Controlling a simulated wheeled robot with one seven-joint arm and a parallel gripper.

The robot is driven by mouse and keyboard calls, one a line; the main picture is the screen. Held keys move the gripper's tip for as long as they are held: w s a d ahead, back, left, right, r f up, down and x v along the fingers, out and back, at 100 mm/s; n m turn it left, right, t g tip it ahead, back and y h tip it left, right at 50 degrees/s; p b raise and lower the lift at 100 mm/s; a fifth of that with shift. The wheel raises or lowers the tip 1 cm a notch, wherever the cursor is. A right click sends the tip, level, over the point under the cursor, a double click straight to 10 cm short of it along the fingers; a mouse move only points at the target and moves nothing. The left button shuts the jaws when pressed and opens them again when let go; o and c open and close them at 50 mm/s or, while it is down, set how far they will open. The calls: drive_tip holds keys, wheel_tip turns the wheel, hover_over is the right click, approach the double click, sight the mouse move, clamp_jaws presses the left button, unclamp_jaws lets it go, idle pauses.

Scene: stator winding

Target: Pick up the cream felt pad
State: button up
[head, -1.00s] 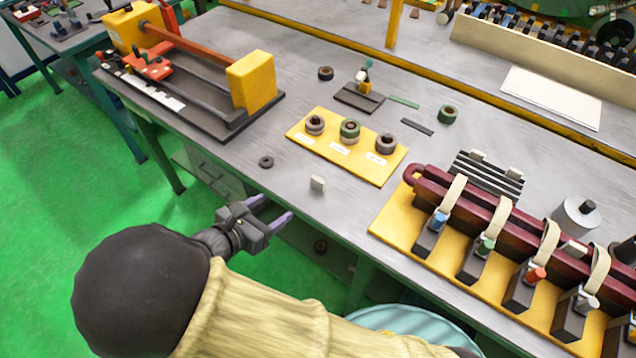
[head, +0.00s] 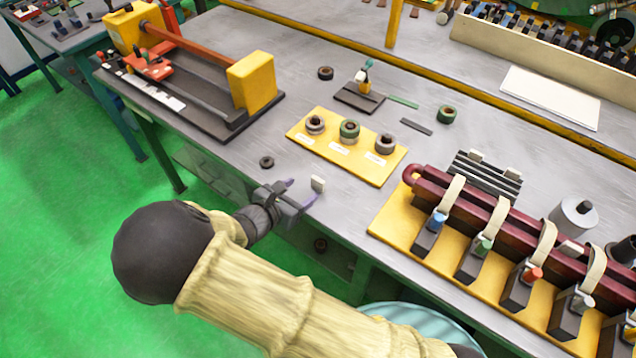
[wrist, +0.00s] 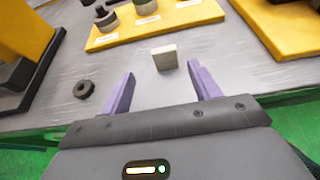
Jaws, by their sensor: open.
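The cream felt pad (head: 318,183) is a small pale block on the grey bench top near its front edge. It also shows in the wrist view (wrist: 165,58), standing on its edge, ahead of the fingertips and nearer the right finger. My gripper (head: 302,192) is open, with two purple fingers pointing towards the pad. In the wrist view my gripper (wrist: 160,82) has nothing between its fingers. The pad looks just beyond the fingertips; I cannot tell if the right finger touches it.
A black ring (head: 267,162) lies left of the pad. A yellow board (head: 300,133) with several ring stacks lies behind. A yellow base (head: 385,228) with a maroon bar and clamps (head: 440,190) stands to the right. The bench between them is clear.

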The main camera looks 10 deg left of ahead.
sight(316, 182)
drive_tip(key=x, duration=0.2)
drive_tip(key=p+x, duration=0.1)
drive_tip(key=x, duration=0.1)
drive_tip(key=shift+d+r, duration=0.15)
drive_tip(key=shift+d, duration=0.3)
drive_tip(key=shift+w+d+f, duration=0.1)
drive_tip(key=shift+w+f, duration=0.15)
drive_tip(key=shift+w, duration=0.2)
drive_tip(key=c, duration=1.1)
drive_tip(key=shift+r, duration=0.1)
wheel_tip(316, 182, up, 10)
drive_tip(key=shift+f, duration=0.1)
